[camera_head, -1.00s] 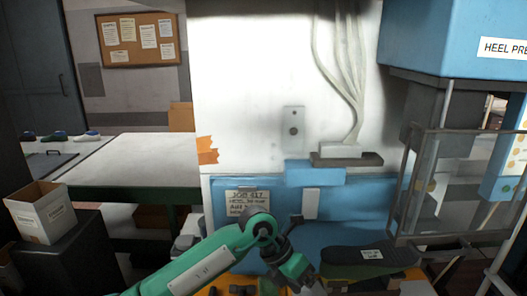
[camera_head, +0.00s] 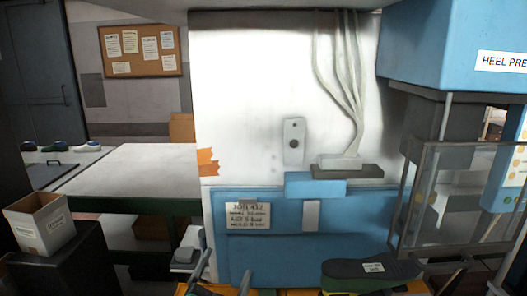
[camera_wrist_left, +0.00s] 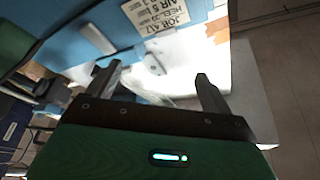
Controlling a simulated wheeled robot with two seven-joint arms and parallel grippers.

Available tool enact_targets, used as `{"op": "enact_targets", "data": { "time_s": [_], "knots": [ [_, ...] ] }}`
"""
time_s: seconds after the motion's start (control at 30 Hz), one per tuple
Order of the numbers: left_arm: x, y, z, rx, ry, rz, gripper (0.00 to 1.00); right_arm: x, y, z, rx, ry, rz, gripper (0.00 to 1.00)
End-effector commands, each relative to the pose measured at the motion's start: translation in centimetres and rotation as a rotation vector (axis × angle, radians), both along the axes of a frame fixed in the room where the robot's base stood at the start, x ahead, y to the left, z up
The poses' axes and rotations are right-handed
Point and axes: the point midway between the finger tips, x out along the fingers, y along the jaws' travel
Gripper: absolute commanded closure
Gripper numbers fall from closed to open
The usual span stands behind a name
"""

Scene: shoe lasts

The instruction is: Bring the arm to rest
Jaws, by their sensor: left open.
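My left gripper (camera_head: 225,270) shows only by its dark fingertips at the bottom edge of the head view, in front of the blue panel. The rest of the arm is below the frame. In the left wrist view the gripper (camera_wrist_left: 158,70) has its two dark fingers spread wide, with nothing between them. The white wall and the job card show beyond the fingers. My right gripper is not in view.
A dark shoe form (camera_head: 345,275) with a white label lies at the bottom right. The heel press (camera_head: 455,40) with its clear guard (camera_head: 465,190) stands at the right. A job card (camera_head: 248,216) hangs on the blue panel (camera_head: 375,215). A white box (camera_head: 40,228) stands at left.

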Motion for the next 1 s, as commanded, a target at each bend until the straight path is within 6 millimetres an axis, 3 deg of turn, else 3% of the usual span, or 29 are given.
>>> {"op": "enact_targets", "data": {
  "time_s": [0.03,0.17,0.27,0.4,0.6,0.87,0.9,1.0],
  "knots": [
    [-0.5,2.1,-2.4,-0.044,0.113,0.058,0.16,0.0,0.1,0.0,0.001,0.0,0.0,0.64],
    [-2.7,6.8,-8.8,-0.14,0.412,0.19,0.16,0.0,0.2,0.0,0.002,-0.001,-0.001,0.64],
    [-5.8,9.6,-13.8,-0.196,0.65,0.276,0.16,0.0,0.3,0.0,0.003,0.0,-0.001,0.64],
    [-11.8,12.4,-19.6,-0.247,0.968,0.364,0.16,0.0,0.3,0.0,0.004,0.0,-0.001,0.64],
    [-19.4,14.0,-24.0,-0.273,1.293,0.423,0.16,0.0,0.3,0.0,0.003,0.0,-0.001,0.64],
    [-27.8,14.8,-26.3,-0.274,1.61,0.448,0.16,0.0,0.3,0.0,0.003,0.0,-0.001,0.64],
    [-28.3,14.8,-26.9,-0.272,1.639,0.449,0.16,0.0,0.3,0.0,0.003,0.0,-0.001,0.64],
    [-27.2,14.6,-29.6,-0.268,1.639,0.451,0.16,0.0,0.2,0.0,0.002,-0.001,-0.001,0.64]
  ]
}}
